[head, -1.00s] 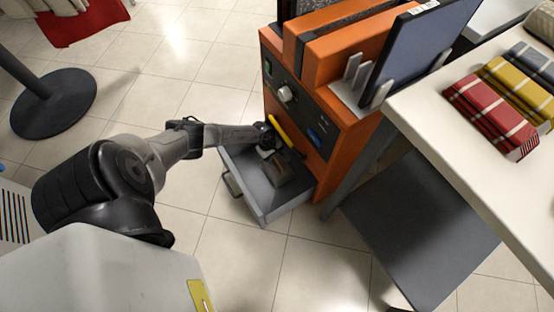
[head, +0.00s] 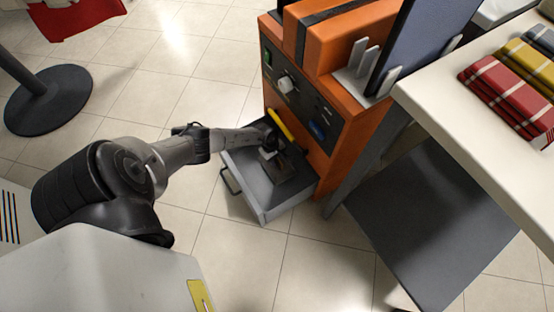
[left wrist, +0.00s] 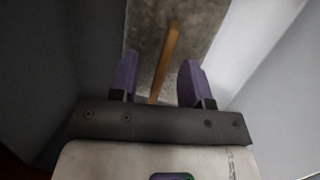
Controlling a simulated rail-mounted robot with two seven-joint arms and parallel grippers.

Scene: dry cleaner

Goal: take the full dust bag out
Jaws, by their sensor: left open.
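The grey drawer (head: 262,208) at the base of the orange machine stands pulled out. The dust bag (head: 284,168) appears to be the grey-brown thing lying inside it, partly hidden by my gripper. In the left wrist view the bag (left wrist: 205,22) is a mottled grey surface with a tan strip (left wrist: 167,60) running along it. My left gripper (head: 268,155) reaches down into the drawer. In the left wrist view its two purple fingers (left wrist: 159,72) are apart, one on each side of the strip. I cannot tell whether they touch the bag. My right gripper is not in view.
The orange machine (head: 345,128) with a yellow bar (head: 285,128) rises just behind the drawer. A white table (head: 500,150) with folded checked cloths (head: 510,90) stands at the right, above a dark shelf (head: 430,220). A round black stand base (head: 48,100) is at the left. The tiled floor before the drawer is clear.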

